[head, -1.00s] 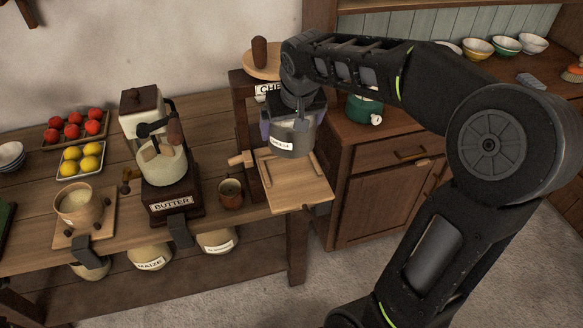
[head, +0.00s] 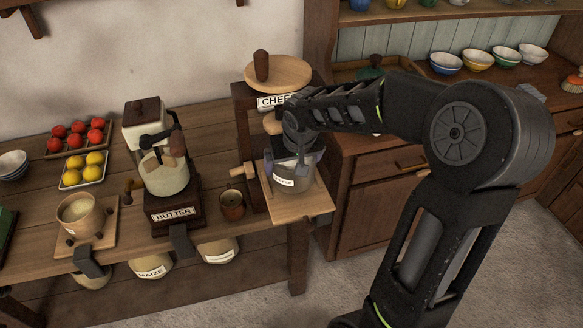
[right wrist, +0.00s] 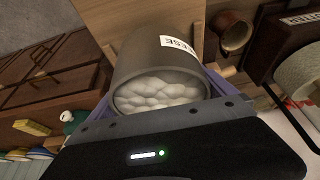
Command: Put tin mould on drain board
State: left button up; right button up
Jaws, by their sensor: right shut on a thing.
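The tin mould (head: 291,184) is a grey metal cylinder with a white label; it also shows in the right wrist view (right wrist: 155,62), where white lumpy curd fills its open top. My right gripper (head: 292,160) is shut on the mould from above, its fingers on either side of the rim. The mould is upright, over the pale wooden drain board (head: 314,207) in front of the cheese press (head: 250,108). I cannot tell whether its base touches the board. My left gripper is not in view.
A small brown cup (head: 232,205) and the butter churn (head: 168,185) stand left of the board. Trays of red fruit (head: 76,137) and lemons (head: 84,169) lie further left. A wooden cabinet (head: 375,200) stands to the right.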

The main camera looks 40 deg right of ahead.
jog(key=shift+f, duration=0.95)
jog(key=shift+f+b, duration=0.35)
jog(key=shift+b, duration=0.05)
jog(key=o, duration=1.7)
jog(key=shift+s+f, duration=0.1)
jog(key=shift+s, duration=0.05)
jog(key=shift+r+p, duration=0.4)
jog(key=shift+r, duration=0.2)
jog(key=b+v, duration=0.1)
jog(key=v, duration=1)
jog(key=shift+a+r, duration=0.15)
jog(key=shift+r, duration=0.15)
